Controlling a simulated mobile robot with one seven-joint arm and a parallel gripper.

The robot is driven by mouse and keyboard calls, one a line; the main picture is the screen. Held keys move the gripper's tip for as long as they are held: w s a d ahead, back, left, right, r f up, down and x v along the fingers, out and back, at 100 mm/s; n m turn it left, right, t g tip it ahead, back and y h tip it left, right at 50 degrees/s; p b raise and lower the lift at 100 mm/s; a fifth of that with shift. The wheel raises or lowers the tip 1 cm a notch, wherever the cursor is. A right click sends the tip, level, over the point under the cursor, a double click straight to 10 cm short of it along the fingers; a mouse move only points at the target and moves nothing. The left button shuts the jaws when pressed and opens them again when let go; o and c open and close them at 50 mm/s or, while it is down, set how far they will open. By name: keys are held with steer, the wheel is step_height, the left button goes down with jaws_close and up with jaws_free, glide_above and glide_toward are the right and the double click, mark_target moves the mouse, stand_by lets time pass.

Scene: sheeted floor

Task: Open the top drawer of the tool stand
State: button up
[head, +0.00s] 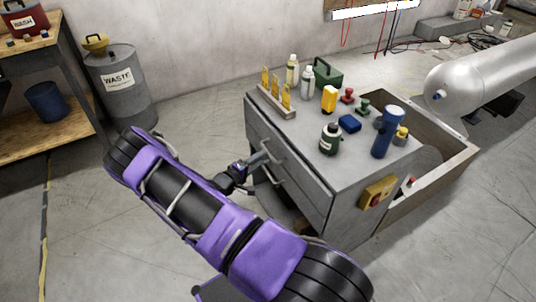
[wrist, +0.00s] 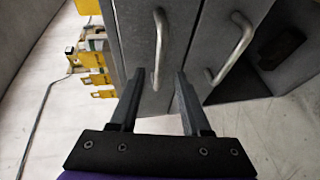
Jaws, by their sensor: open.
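The grey tool stand (head: 318,168) has two drawer fronts on its left-facing side, both looking shut. In the wrist view the picture is turned, with the stand's top to the left. There the top drawer front (wrist: 133,30) carries a bent metal bar handle (wrist: 158,35). The lower drawer's handle (wrist: 232,50) is to its right. My gripper (wrist: 159,76) is open, its two dark fingers on either side of the top handle's near end in the picture. I cannot tell whether they touch it. In the head view my gripper (head: 256,160) is close to the drawer fronts.
Bottles, a green box (head: 328,73), a yellow-handled tool rack (head: 276,100) and a blue cylinder (head: 387,132) stand on the stand's top. A grey waste drum (head: 121,90) and a wooden shelf (head: 30,48) are at the left. Floor before the drawers is clear apart from my arm.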

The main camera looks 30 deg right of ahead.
mark_target(268, 151)
steer(key=shift+x, duration=2.75)
jaws_close()
